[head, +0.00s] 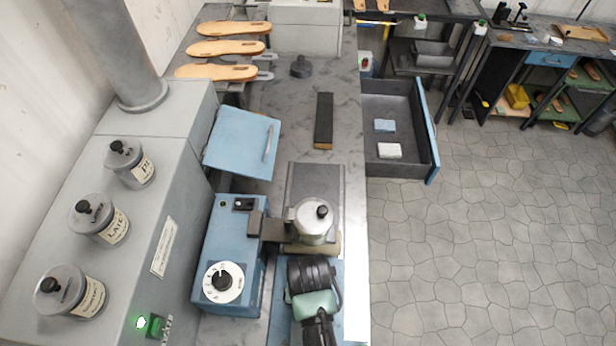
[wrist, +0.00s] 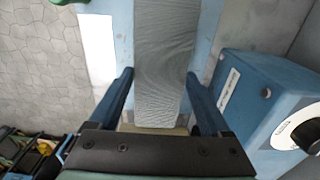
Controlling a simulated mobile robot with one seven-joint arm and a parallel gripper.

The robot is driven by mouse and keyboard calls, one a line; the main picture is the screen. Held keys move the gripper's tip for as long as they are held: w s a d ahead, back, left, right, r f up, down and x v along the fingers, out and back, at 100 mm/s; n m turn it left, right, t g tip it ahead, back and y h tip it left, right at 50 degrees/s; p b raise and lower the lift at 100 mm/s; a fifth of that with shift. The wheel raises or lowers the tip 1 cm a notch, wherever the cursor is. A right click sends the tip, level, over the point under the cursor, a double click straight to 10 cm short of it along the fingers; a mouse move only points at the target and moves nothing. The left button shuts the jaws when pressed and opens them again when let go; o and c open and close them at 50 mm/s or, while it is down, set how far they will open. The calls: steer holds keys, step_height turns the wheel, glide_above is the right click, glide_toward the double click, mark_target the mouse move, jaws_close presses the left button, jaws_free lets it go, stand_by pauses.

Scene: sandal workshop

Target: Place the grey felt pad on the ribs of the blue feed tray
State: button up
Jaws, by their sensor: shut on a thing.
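The grey felt pad (wrist: 165,60) is a long, textured strip in the wrist view, running from the top edge down between the fingers. My gripper (wrist: 160,74) is shut on it, with one blue finger along each long side. Pale blue surface of the feed tray (wrist: 124,32) shows beyond both sides of the pad. In the head view the tray (head: 280,318) lies at the bottom, right of the dial machine, mostly covered by my gripper (head: 312,275). The pad is hidden there. I see no ribs and cannot tell whether the pad touches the tray.
A blue machine with a white dial (head: 223,282) stands close left of my gripper. A lidded metal pot (head: 312,220) stands just beyond it. A dark strip block (head: 324,120) lies farther back. An open drawer (head: 395,165) sticks out right; floor beside it is clear.

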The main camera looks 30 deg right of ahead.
steer(key=shift+w+f+b, duration=0.15)
steer(key=shift+f+b, duration=1.85)
steer(key=shift+f, duration=0.1)
steer(key=shift+f, duration=0.2)
steer(key=o, duration=1)
steer(key=shift+r, duration=0.1)
step_height(320, 180, up, 12)
steer(key=shift+r, duration=0.15)
